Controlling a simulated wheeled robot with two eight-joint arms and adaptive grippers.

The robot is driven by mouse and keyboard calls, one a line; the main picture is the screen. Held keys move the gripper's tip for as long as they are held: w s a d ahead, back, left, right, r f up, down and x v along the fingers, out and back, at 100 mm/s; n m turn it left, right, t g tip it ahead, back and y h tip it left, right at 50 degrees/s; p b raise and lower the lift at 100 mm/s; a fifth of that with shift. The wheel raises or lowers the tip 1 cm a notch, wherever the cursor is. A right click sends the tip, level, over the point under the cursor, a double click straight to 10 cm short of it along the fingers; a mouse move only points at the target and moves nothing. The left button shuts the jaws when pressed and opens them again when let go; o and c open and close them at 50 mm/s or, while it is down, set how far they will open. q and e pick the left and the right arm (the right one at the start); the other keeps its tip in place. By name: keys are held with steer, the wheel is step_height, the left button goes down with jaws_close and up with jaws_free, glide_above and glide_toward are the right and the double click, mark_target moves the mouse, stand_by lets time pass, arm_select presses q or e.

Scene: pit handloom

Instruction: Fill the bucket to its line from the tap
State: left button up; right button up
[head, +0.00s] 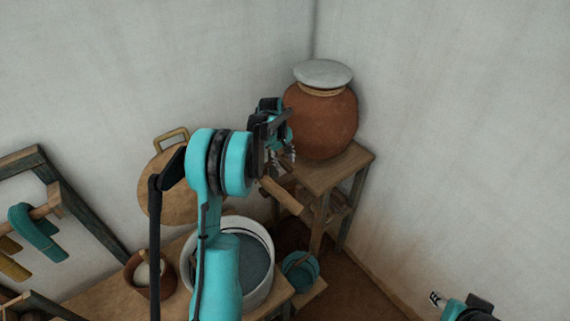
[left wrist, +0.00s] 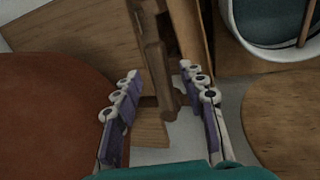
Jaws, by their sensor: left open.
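A teal bucket (head: 300,272) stands low, below the wooden stand; its fill line and water level are too small to make out. A brown clay pot (head: 325,120) with a grey lid sits on the stand, and shows at the left wrist view's left edge (left wrist: 50,120). A wooden piece, perhaps the tap (head: 281,195), sticks out below the pot. My left gripper (head: 282,157) is open beside the pot. In the left wrist view a dark wooden piece (left wrist: 155,55) lies beyond its parted fingers; nothing is visibly held. My right gripper (head: 437,298) is partly seen at bottom right.
A white tub (head: 267,238) of dark liquid stands on a bench, partly behind my left arm. A small brown pot (head: 140,285) is left of it. A round wooden board (head: 157,205) leans on the wall. The wooden stand (head: 355,160) is near the corner. Floor right of it is clear.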

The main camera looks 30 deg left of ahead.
arm_select(q)
steer(key=shift+w+f, duration=0.15)
steer(key=shift+f, duration=0.55)
jaws_close()
steer(key=s+m, duration=0.1)
steer(key=m, duration=0.1)
steer(key=a+m, duration=0.1)
steer(key=s+a+m+b, duration=0.1)
steer(key=m, duration=0.1)
steer(key=shift+s+m+g+h, duration=0.3)
steer(key=shift+h, duration=0.1)
